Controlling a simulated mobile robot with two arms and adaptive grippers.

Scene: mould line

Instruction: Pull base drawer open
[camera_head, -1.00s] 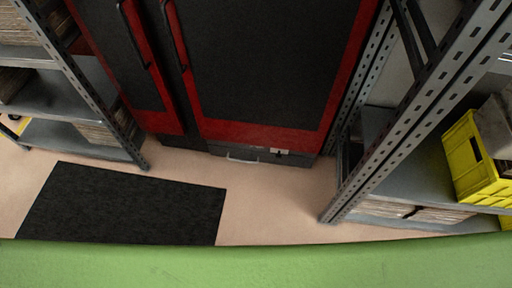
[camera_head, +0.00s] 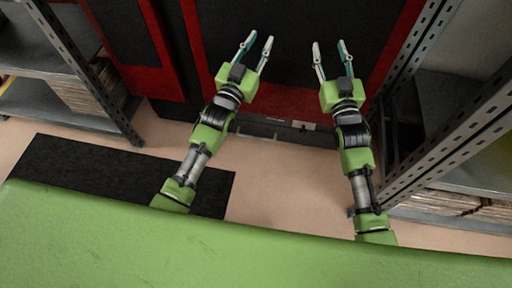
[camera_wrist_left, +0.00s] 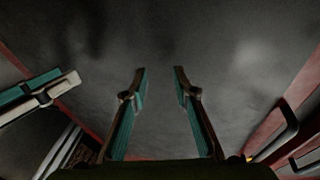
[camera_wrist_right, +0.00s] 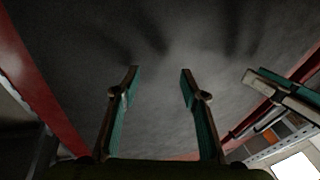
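The base drawer (camera_head: 285,137) is a dark, low front under the black and red cabinet (camera_head: 287,100). It looks shut, flush below the red door edge. Its handle, near the left arm, is partly hidden and hard to make out. My left gripper (camera_head: 260,42) is open and empty, raised in front of the cabinet door, above the drawer in the picture. My right gripper (camera_head: 330,48) is also open and empty, at similar height to its right. Each wrist view shows parted fingers, left (camera_wrist_left: 160,78) and right (camera_wrist_right: 159,78), before a dark surface, with nothing between them.
A grey shelf rack (camera_head: 85,75) stands at the left. Another rack upright (camera_head: 450,125) stands close to my right arm. A black mat (camera_head: 70,165) lies on the floor at left. Bare floor (camera_head: 268,185) lies between my forearms.

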